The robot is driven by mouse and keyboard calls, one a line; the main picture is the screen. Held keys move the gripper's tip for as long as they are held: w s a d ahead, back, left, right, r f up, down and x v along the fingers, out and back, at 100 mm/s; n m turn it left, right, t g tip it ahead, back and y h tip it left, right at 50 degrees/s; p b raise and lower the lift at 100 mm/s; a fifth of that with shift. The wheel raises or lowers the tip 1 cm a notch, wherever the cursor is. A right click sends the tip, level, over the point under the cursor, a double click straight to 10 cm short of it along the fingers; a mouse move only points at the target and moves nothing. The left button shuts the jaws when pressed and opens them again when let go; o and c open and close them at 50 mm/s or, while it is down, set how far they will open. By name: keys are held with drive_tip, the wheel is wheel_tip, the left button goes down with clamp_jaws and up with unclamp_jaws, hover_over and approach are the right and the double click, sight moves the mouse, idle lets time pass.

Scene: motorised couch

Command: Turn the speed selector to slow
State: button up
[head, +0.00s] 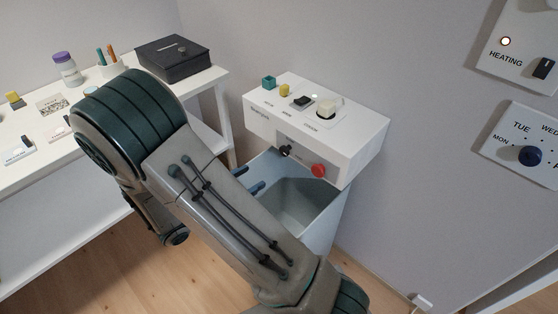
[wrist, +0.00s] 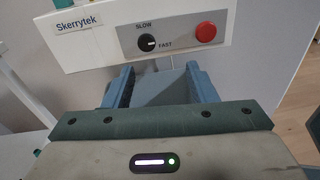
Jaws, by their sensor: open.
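The speed selector (wrist: 147,42) is a small round black knob on a grey panel on the front of the white control box. SLOW is printed above it and FAST to its right. Its white mark appears to point right, toward FAST. The selector (head: 285,150) also shows in the head view, left of the red button. My gripper (wrist: 161,80) is open, its two blue fingers apart with nothing between them. It is short of the panel and below the selector. In the head view my gripper (head: 252,181) shows below the panel, partly hidden by my arm.
A red button (wrist: 206,32) sits right of the selector. The white box (head: 355,132) has several small items and controls on top, with an open grey bin (head: 300,205) below. A white shelf (head: 35,150) stands left. Wall panels (head: 520,45) are at right.

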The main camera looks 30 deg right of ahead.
sight(282, 151)
drive_tip(key=shift+n+t, duration=0.8)
drive_tip(key=x, duration=0.8)
drive_tip(key=w+f+b+x, duration=0.1)
drive_tip(key=x, duration=0.4)
drive_tip(key=shift+w+a+f, duration=0.1)
drive_tip(key=shift+w+a, duration=0.05)
drive_tip(key=shift+a, duration=0.05)
drive_tip(key=c, duration=1)
